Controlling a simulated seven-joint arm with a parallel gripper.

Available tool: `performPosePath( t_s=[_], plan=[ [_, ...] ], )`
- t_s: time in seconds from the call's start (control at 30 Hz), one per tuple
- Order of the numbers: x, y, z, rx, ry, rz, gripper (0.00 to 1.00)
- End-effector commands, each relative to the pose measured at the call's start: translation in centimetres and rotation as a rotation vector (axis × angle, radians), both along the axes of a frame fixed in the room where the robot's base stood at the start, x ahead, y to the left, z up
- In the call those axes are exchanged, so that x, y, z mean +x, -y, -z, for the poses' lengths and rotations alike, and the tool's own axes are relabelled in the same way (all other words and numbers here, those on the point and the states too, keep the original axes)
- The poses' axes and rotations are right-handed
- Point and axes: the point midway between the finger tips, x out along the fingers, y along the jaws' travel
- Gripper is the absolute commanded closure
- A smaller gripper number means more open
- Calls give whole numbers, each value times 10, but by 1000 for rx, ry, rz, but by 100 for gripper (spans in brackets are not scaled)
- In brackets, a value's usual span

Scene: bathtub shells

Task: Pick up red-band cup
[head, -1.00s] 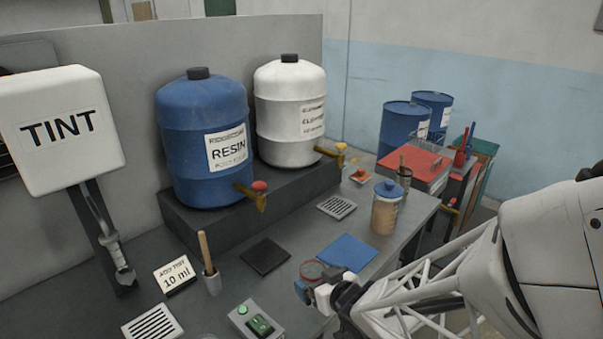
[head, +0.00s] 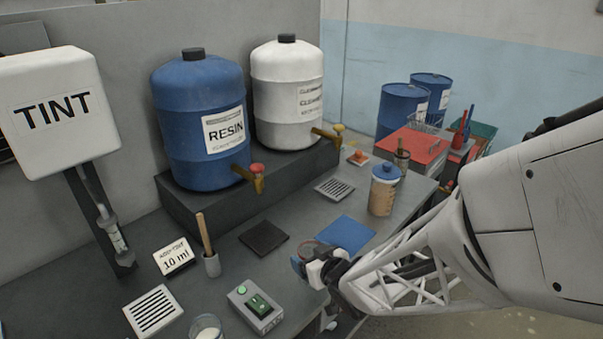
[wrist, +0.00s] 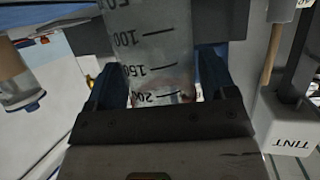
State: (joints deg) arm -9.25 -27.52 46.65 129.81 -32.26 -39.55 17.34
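The red-band cup (head: 313,248) is a clear cup with a reddish ring at its top, beside the blue mat in the head view. My gripper (head: 314,268) is at the cup and hides most of it. In the wrist view a clear cup (wrist: 152,45) with black volume marks stands between the two blue fingers (wrist: 163,85). A reddish tint shows at its near end. The fingers lie on both sides, close to its wall. Whether they press on it is not clear.
A second clear cup (head: 207,328) is at the bottom edge. A green-button box (head: 254,306), a black mat (head: 264,237), a blue mat (head: 346,233) and a blue-lidded jar (head: 384,190) are on the bench. Resin (head: 200,120) and white (head: 288,95) tanks stand behind.

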Motion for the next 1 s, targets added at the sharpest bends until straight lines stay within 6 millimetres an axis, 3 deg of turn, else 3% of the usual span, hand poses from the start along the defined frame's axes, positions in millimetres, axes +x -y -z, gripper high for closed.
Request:
performPosePath(
  t_s=[0.03, 0.2, 0.63, 0.93, 1.0],
  plan=[
    [0, 0, 0, 0, 0, 0, 31],
    [0, 0, 0, 0, 0, 0, 57],
    [0, 0, -5, 1, 1, 0, 58],
    [0, 0, -35, 0, 2, 0, 58],
    [-8, 2, -37, 0, 1, 1, 58]
  ],
)
